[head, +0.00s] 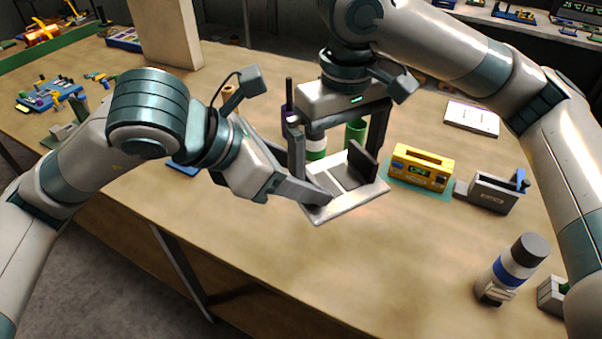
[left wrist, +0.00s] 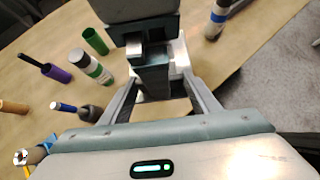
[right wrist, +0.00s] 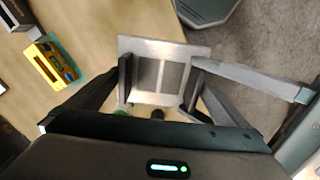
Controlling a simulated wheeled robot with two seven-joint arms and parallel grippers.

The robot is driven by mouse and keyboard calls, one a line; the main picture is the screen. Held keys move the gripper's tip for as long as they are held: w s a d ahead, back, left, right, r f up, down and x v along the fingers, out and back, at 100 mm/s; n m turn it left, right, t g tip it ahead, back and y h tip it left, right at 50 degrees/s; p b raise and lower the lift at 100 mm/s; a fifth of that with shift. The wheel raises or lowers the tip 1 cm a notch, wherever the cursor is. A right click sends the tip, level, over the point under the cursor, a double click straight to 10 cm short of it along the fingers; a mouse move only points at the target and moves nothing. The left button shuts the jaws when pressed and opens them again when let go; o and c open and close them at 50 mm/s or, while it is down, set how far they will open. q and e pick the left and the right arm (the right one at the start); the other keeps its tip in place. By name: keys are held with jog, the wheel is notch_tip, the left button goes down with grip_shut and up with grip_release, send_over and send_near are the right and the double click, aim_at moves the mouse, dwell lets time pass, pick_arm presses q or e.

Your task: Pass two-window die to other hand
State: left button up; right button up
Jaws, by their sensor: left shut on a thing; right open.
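The two-window die (head: 347,206) is a flat silver plate with two grey panels side by side, held above the table. My left gripper (head: 318,196) is shut on its near left edge. My right gripper (head: 330,165) comes down from above, open, with one finger at each side of the die. In the right wrist view the die (right wrist: 165,47) lies between the spread right fingers (right wrist: 157,85); I cannot tell whether they touch it. In the left wrist view the right gripper hides most of the die.
Behind the die stand a green cup (head: 356,131) and a white-and-green bottle (head: 316,142). A yellow device (head: 421,168) and a grey box (head: 490,193) sit to the right. A blue-banded bottle (head: 512,268) stands at the front right. The table's front middle is clear.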

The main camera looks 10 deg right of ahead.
aim_at(334, 181)
notch_tip(334, 181, up, 12)
dwell(0.6)
jog(key=shift+w+a, duration=0.1)
